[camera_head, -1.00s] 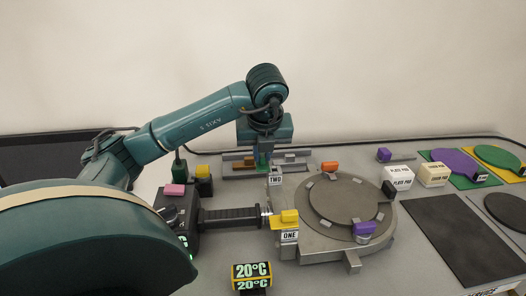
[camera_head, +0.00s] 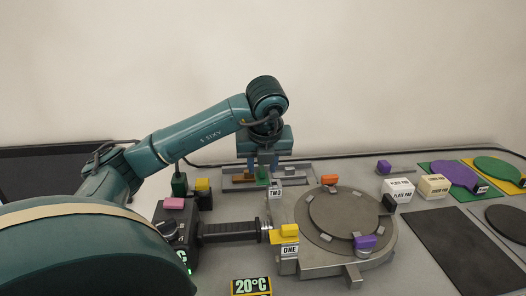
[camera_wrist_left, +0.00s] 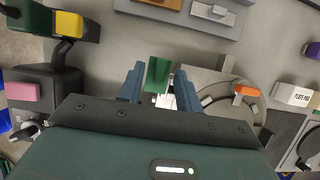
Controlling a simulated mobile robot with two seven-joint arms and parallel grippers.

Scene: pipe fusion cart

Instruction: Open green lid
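A green block (camera_wrist_left: 158,74) stands between the two blue fingers of my left gripper (camera_wrist_left: 160,92) in the left wrist view. The fingers are apart, one on each side of it; I see no clear grip on it. In the head view my left gripper (camera_head: 264,162) points down at the back of the table, and the green piece (camera_head: 262,177) shows low between its fingers. What lies beneath the green piece is partly hidden. A green disc (camera_head: 500,162) lies on a yellow mat at the far right. My right gripper is not in view.
A round grey fixture (camera_head: 343,218) with orange, yellow and purple pieces stands to the right. A dark box with a pink button (camera_head: 174,203) and a black handle (camera_head: 230,232) is at centre left. White and cream blocks (camera_head: 433,186) and a dark mat (camera_head: 455,240) are further right.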

